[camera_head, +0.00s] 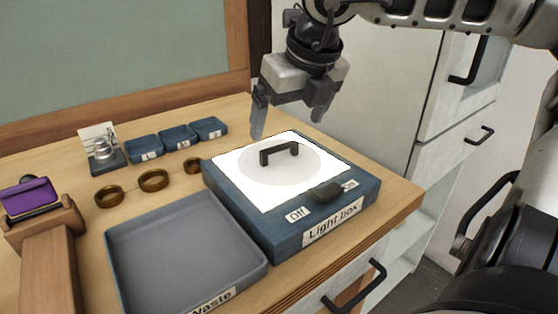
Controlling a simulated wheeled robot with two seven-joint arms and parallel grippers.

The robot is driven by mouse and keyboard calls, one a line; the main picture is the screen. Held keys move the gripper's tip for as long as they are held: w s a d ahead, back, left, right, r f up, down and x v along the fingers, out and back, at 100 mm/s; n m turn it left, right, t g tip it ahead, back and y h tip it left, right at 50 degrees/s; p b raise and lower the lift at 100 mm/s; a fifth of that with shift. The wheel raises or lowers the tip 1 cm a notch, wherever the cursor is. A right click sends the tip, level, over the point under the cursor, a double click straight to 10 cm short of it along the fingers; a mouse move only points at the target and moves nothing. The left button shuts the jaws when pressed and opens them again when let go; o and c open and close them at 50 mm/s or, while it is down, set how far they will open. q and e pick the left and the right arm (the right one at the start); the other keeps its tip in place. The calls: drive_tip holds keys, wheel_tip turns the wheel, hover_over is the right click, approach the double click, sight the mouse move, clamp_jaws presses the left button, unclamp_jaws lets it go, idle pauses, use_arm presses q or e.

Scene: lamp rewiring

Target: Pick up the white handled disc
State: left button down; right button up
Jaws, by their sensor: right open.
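The white handled disc (293,171) lies flat on the bright top of the light box (285,243). Its dark bar handle (279,152) stands up from the middle of the disc. My right gripper (288,127) is open and empty, with its fingers pointing down. It hangs above the back edge of the light box, behind the handle in the picture and apart from it. My left gripper is not in view.
A grey waste tray (187,243) sits left of the light box. Several brass rings (153,180) and small blue bins (178,137) lie behind it. A purple item (30,197) rests on a wooden stand at far left. A dark knob (325,192) sticks up from the box front.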

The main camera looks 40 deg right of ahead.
sight(279, 145)
drive_tip(key=shift+x, duration=3.1)
drive_tip(key=shift+a, duration=0.1)
drive_tip(key=c, duration=1.3)
drive_tip(key=shift+o, duration=0.2)
drive_tip(key=shift+r, duration=0.1)
drive_tip(key=shift+r, duration=0.25)
drive_tip(key=v, duration=0.3)
drive_tip(key=shift+w+r, duration=0.3)
drive_tip(key=shift+r, duration=0.05)
drive_tip(key=s+a+r, duration=0.7)
drive_tip(key=s+r, duration=0.2)
drive_tip(key=s, duration=0.2)
drive_tip(key=shift+s, duration=0.2)
